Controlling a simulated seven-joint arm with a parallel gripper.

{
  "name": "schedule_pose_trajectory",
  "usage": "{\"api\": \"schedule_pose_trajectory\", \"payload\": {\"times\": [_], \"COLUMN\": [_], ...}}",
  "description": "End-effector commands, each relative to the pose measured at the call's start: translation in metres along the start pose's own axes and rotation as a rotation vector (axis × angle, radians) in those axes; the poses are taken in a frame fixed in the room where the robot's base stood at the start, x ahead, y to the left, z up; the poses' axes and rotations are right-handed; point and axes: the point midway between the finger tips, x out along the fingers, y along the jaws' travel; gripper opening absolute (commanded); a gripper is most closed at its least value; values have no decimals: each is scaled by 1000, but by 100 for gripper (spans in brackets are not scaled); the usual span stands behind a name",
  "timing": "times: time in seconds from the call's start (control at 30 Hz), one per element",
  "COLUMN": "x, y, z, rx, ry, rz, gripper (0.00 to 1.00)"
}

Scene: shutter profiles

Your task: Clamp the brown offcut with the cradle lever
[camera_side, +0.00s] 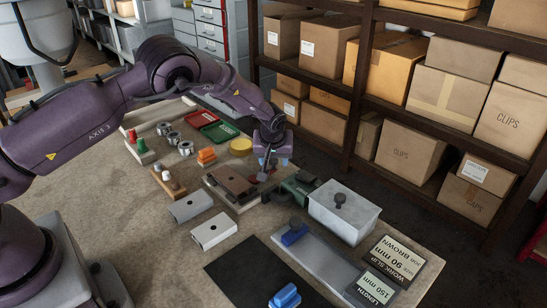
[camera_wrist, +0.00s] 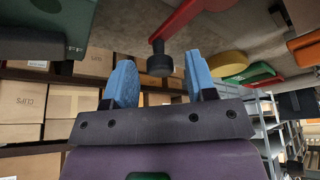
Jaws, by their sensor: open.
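The brown offcut (camera_side: 230,180) lies in the pale cradle (camera_side: 246,206) near the middle of the bench in the side view. My gripper (camera_side: 269,164) is at the cradle's far right end. In the wrist view, the blue fingertips (camera_wrist: 161,77) of my gripper are open, one on each side of the cradle lever's dark knob (camera_wrist: 160,60). The knob appears between or just beyond the tips, with no clear contact. The red lever arm (camera_wrist: 190,18) runs from the knob toward the upper right. In the side view, my gripper mostly hides the lever.
A green tool (camera_side: 293,188) and a grey box (camera_side: 344,207) stand right of the cradle. A blue stop (camera_side: 294,234) sits on a grey rail. Trays, rolls and an orange clamp (camera_side: 206,156) stand behind.

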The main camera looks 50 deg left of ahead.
Motion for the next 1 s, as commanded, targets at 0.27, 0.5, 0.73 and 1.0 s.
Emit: {"api": "schedule_pose_trajectory", "payload": {"times": [0.27,0.5,0.73,1.0], "x": [0,0,0,4], "y": [0,0,-2,-12], "z": [0,0,-2,-9], "rx": [0,-3,-53,-224], "ry": [0,0,0,0], "rz": [0,-1,-24,-96], "gripper": [10,0,0,0]}}
